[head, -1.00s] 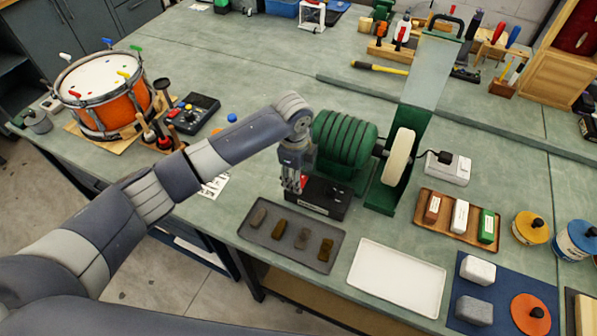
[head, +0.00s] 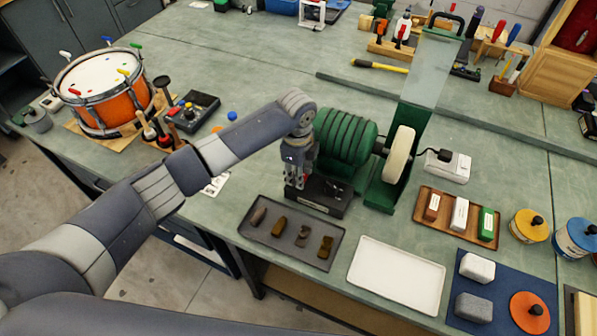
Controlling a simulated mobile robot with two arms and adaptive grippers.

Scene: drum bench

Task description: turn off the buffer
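The buffer is a green ribbed motor (head: 345,136) with a pale round wheel (head: 398,155) on its right side. A black switch box (head: 322,207) sits at its front foot, with a small red part partly hidden by my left gripper. My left gripper (head: 297,184) points down at the left part of this box, its fingertips at or just above the top. Contact cannot be told. The fingers look close together, but their opening is too small to judge. My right gripper is not in view.
A dark tray (head: 246,233) with several small pieces and a white tray (head: 398,276) lie in front. A wooden tray of bars (head: 423,219) and a plugged socket box (head: 457,168) are right of the wheel. An orange drum (head: 103,95) stands at left.

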